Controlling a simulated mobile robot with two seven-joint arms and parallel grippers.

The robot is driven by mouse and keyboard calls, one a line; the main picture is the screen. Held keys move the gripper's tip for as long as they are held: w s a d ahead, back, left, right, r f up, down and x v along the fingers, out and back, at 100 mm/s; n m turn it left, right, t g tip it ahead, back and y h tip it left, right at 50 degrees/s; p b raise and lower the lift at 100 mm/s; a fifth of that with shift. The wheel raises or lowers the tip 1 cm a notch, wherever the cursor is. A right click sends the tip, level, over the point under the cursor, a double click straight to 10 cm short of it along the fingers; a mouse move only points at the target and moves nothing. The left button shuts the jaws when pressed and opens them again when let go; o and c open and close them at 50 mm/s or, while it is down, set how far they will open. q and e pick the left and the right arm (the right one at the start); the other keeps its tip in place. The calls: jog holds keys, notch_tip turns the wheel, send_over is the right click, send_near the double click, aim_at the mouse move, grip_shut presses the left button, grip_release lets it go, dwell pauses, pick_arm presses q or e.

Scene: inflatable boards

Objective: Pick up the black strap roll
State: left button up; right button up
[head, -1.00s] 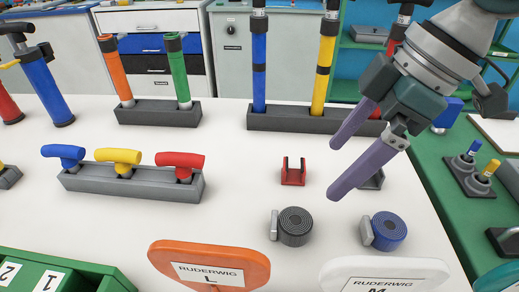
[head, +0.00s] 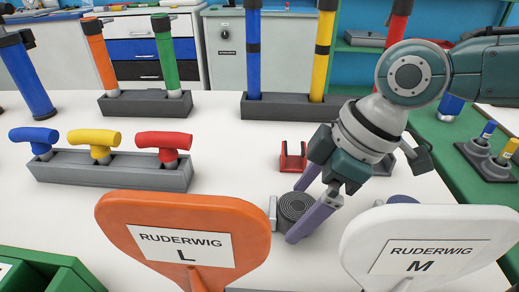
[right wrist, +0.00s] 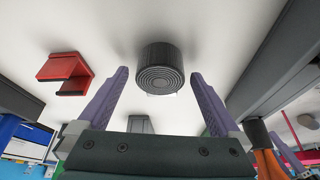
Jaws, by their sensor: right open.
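The black strap roll (head: 296,207) lies flat on the white table, its spiral face up and a grey buckle at its left side. It also shows in the right wrist view (right wrist: 160,68), centred between the two fingertips and partly beyond them. My right gripper (head: 297,213) is open and low over the table, with one purple finger on the far side of the roll and one on the near side. I cannot tell whether either finger touches it. In the right wrist view the gripper (right wrist: 160,75) is empty. My left gripper is out of view.
An orange paddle (head: 150,210) and a white paddle (head: 360,250) stand close in front. A blue strap roll (head: 402,199) is partly hidden behind the white one. A red holder (head: 292,158) sits just behind the black roll. Coloured handles (head: 100,145) stand in a grey rack to the left.

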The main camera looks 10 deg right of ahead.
jog(key=shift+a+f, duration=0.15)
jog(key=shift+f, duration=0.4)
jog(key=c, duration=1.4)
